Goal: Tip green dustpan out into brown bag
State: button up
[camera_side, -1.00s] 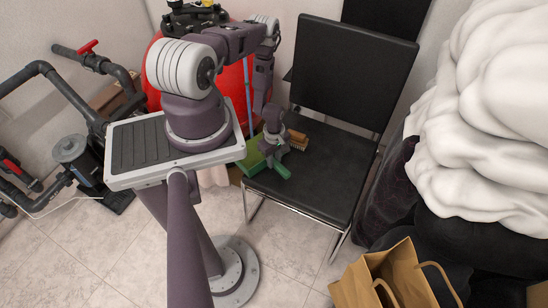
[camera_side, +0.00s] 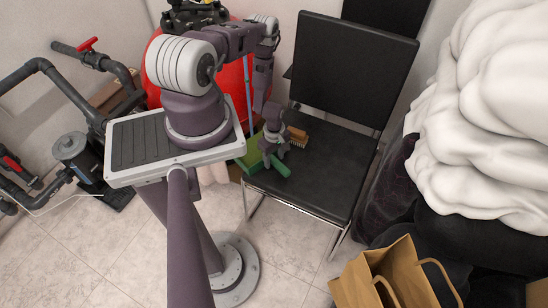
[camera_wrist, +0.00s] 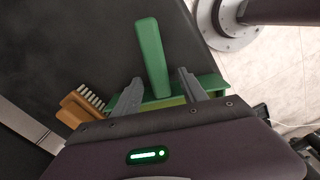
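The green dustpan (camera_side: 251,160) lies on the front left part of the black chair seat. Its handle (camera_wrist: 151,52) points away from my gripper in the wrist view. My gripper (camera_wrist: 158,77) is open, with one finger on each side of the dustpan near the handle's base and visible gaps to the handle. In the side view my gripper (camera_side: 275,150) is low over the dustpan and hides part of it. The brown bag (camera_side: 398,278) stands open at the bottom right, well away from my gripper. The dustpan's contents cannot be made out.
A wooden brush (camera_side: 297,135) with pale bristles lies on the chair (camera_side: 325,165) right beside my gripper; it also shows in the wrist view (camera_wrist: 80,107). The chair's backrest rises behind. White bulky fabric (camera_side: 490,120) fills the right side. The right of the seat is clear.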

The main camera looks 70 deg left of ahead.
notch_tip(320, 180, up, 7)
jog(key=shift+r, duration=0.1)
dwell(0.4)
